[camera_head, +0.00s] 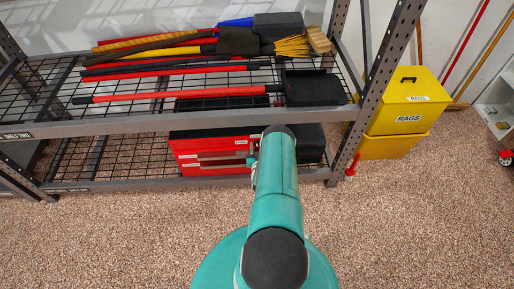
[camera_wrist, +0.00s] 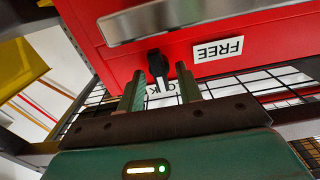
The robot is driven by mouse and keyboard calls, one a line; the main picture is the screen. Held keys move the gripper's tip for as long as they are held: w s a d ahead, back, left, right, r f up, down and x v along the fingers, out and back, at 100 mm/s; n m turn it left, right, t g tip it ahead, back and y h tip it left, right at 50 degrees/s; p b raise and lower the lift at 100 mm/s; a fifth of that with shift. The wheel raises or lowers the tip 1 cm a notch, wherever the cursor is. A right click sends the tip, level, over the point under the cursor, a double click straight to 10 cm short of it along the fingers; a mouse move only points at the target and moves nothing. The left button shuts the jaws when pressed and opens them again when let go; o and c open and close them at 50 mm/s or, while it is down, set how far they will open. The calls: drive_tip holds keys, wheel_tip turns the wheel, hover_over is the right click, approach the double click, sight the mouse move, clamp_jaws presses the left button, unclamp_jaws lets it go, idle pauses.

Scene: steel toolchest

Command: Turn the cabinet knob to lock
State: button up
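The red steel toolchest (camera_head: 210,153) stands on the lower shelf of the rack. Its red face also fills the upper part of the wrist view (camera_wrist: 130,65). A small black knob (camera_wrist: 157,63) sits on that face, below a silver handle. A white FREE label (camera_wrist: 218,49) is beside the knob and appears upside down. Another white label (camera_wrist: 166,101), partly hidden, shows between my fingers. My gripper (camera_wrist: 161,74) is open, its fingertips at the knob, one towards each side; I cannot tell whether they touch it. In the head view, my arm hides part of the chest and most of my gripper.
The upper wire shelf (camera_head: 115,118) holds brooms and long-handled tools close above the chest. A grey rack post (camera_head: 372,100) rises to the right. Yellow RAGS bins (camera_head: 405,105) stand beyond it. The speckled floor (camera_head: 420,220) in front is clear.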

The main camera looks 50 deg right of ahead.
drive_tip(key=v, duration=1.3)
drive_tip(key=shift+s+a, duration=0.3)
drive_tip(key=shift+s, duration=0.1)
